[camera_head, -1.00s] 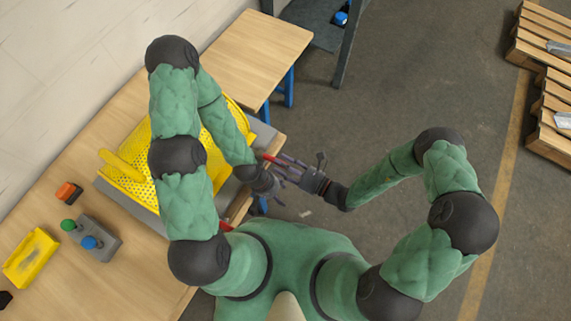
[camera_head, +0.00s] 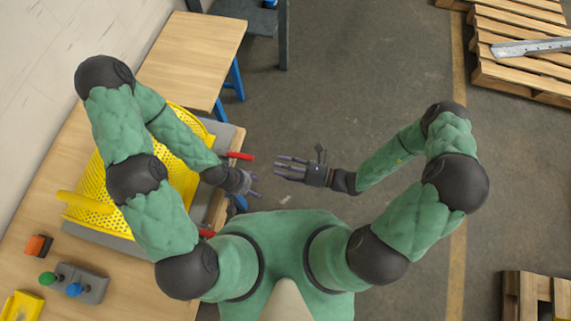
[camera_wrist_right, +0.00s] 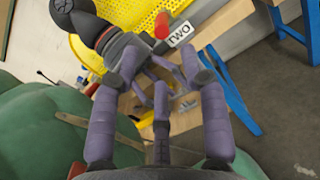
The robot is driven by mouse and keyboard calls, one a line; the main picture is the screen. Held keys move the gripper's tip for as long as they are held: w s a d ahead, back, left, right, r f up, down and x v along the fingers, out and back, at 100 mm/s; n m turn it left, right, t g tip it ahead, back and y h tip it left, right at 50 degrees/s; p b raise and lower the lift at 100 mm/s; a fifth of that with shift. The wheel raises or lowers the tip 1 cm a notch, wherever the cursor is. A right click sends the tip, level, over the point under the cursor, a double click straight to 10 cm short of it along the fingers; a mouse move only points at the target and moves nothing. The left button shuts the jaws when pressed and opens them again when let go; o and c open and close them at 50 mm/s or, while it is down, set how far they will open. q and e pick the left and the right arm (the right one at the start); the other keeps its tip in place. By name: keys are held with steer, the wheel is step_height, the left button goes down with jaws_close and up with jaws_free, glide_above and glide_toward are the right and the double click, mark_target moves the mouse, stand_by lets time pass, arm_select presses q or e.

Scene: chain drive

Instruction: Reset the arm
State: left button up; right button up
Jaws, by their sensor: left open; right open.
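My left gripper (camera_head: 250,184) is open and empty at the end of the green left arm, near the right edge of the wooden workbench. My right gripper (camera_head: 283,168) is open and empty over the floor, just right of the left one, with a gap between them. In the right wrist view the right gripper's purple fingers (camera_wrist_right: 160,105) are spread, and the left gripper (camera_wrist_right: 135,62) shows beyond them. Both arms are bent, with the grippers pointing toward each other in front of my body.
A yellow perforated guard (camera_head: 92,180) stands on the workbench (camera_head: 30,270), partly hidden by my left arm. A red handle (camera_head: 240,156) juts from its right side. A box with green and blue buttons (camera_head: 88,287) lies lower left. Pallets (camera_head: 520,75) lie at right; the middle floor is clear.

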steer(key=shift+s+d, duration=0.15)
steer(key=shift+d, duration=0.2)
stand_by(0.4)
